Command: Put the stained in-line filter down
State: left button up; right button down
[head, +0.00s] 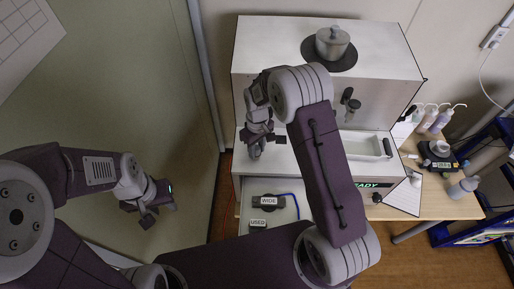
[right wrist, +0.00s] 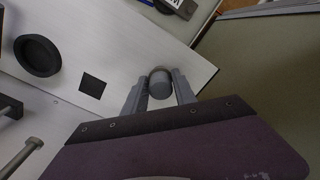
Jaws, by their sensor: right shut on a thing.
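My right gripper (head: 261,147) hangs over the front left edge of the white analyser (head: 300,155). In the right wrist view its two grey fingers (right wrist: 160,90) are shut on a grey, rounded cylinder (right wrist: 160,82), which I take to be the in-line filter. Stains on it cannot be made out. The white surface shows behind it; I cannot tell whether the filter touches it. The label reading USED (head: 258,223) and the label reading WIDE (head: 268,200) lie in the open area below the analyser. My left gripper (head: 157,209) is at the left, empty, its fingers apart.
A lidded metal pot (head: 332,42) stands on top of the analyser. A black round recess (right wrist: 38,55) and a black square (right wrist: 92,85) show on the white surfaces. Bottles (head: 440,119) and a small scale (head: 438,155) stand on the wooden bench (head: 455,205) at right.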

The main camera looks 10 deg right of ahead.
aim_at(257, 147)
jog(key=shift+w+a+f, duration=0.1)
jog(key=shift+f, duration=0.15)
jog(key=shift+d, duration=0.2)
jog(key=c, duration=1)
grip_release()
jog(key=shift+a, duration=0.1)
jog(key=shift+r, duration=0.2)
notch_tip(257, 147, up, 12)
jog(key=b, duration=0.2)
jog(key=s+d+f+m, duration=0.1)
jog(key=s+f+m, duration=0.1)
jog(key=s, duration=0.4)
jog(key=s+d+f+m, duration=0.2)
jog(key=s, duration=0.4)
jog(key=s+d+f+m+t, duration=0.1)
jog(key=s+d+f+m, duration=0.1)
jog(key=s, duration=0.4)
jog(key=shift+s, duration=0.1)
